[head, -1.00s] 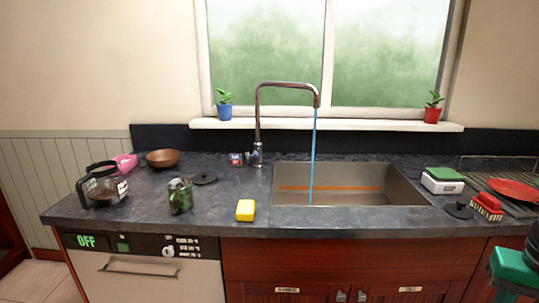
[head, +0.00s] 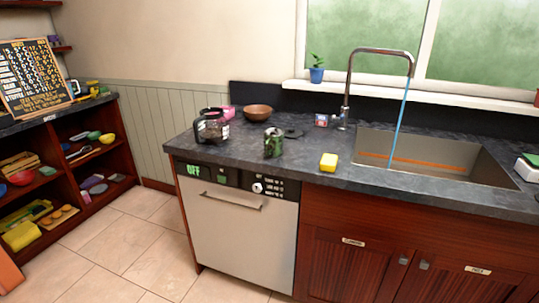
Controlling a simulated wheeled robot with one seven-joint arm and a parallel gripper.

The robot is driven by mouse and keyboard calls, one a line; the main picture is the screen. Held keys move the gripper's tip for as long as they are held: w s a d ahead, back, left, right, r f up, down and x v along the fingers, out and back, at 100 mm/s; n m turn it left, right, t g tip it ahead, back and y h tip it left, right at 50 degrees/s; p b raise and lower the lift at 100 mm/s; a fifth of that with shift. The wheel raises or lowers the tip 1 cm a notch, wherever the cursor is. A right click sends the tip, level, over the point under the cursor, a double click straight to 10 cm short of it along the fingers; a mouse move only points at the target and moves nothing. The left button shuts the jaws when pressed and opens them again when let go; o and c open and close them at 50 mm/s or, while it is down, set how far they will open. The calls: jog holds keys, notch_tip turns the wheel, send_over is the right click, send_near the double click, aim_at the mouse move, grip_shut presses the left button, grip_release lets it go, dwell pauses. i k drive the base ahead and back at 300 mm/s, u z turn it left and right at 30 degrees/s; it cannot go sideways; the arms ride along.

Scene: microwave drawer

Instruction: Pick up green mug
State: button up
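The green mug (head: 273,142) stands upright on the dark countertop, with a mottled dark green and black pattern. It is near the counter's front edge, above the dishwasher. My gripper does not show in the head view now.
The sink (head: 450,160) with running water from the tap (head: 352,75) is to the right. A brown bowl (head: 258,112) and a flat black disc (head: 293,132) are behind the mug. The dishwasher (head: 240,225) is closed below. Shelves (head: 125,150) stand at left; the tiled floor between is clear.

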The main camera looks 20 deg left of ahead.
aim_at(274, 138)
jog(key=u, duration=0.1)
jog(key=k, duration=0.1)
jog(key=u, duration=0.4)
jog(key=i, duration=1.05)
jog(key=u, duration=0.1)
